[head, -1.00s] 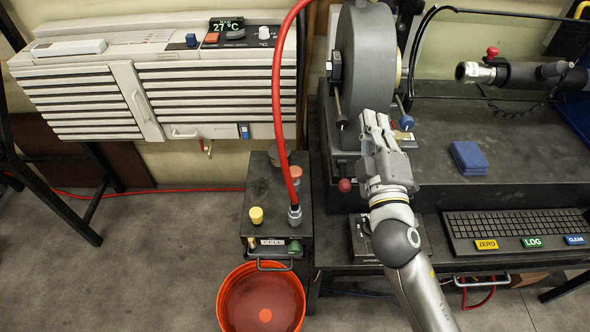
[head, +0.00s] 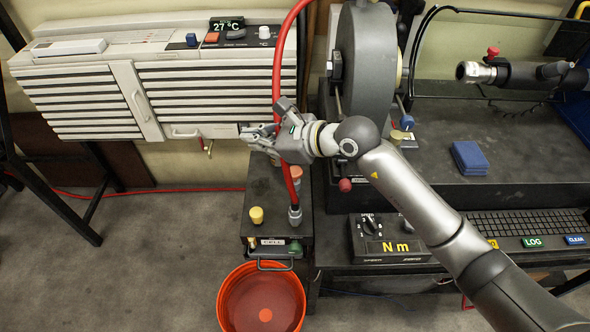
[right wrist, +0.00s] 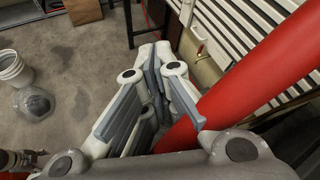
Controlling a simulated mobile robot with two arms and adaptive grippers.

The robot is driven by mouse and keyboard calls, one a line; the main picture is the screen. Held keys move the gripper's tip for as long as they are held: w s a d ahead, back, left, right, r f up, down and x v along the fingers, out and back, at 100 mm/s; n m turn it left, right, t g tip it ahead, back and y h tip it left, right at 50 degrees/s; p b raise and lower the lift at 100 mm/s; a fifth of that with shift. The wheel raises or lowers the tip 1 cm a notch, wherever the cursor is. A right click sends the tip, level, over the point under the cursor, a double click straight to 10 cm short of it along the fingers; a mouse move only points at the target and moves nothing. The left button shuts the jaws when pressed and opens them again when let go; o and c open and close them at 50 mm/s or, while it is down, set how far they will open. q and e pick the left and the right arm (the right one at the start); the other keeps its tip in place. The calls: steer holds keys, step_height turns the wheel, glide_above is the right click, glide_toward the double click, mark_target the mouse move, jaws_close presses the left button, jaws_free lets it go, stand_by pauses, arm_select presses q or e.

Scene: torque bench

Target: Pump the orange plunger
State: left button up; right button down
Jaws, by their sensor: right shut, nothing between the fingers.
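The black pump box (head: 262,188) stands left of the bench. Its orange plunger (head: 296,172) is a short salmon-orange cylinder on top, partly hidden by the red hose (head: 289,185). My right gripper (head: 249,135) is shut and empty, above the back of the box, with its fingers pointing left. In the head view it covers part of the hose. In the right wrist view the shut fingers (right wrist: 152,95) are beside the large red hose (right wrist: 250,80); I cannot tell whether they touch. The plunger does not clearly show there. My left gripper is not in view.
A yellow knob (head: 256,215) and a green knob (head: 295,247) are on the pump box. An orange bucket (head: 227,301) stands on the floor in front. A large grey wheel (head: 366,60) stands to the right. A white louvered unit (head: 200,95) is behind.

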steer(key=w+d+f+n+h, duration=0.1)
steer(key=w+d+f+h, duration=0.2)
steer(key=w+d+h, duration=0.2)
steer(key=shift+w+d+f+n+t, duration=0.15)
steer(key=shift+d+f+n+t, duration=0.2)
steer(key=shift+d, duration=0.75)
steer(key=b, duration=0.4)
glide_above(292, 173)
step_height(292, 173, down, 8)
steer(key=shift+w+r, duration=0.1)
steer(key=shift+f+b, duration=0.5)
steer(key=shift+f, duration=0.1)
steer(key=shift+f+b, duration=0.3)
steer(key=shift+b, duration=0.3)
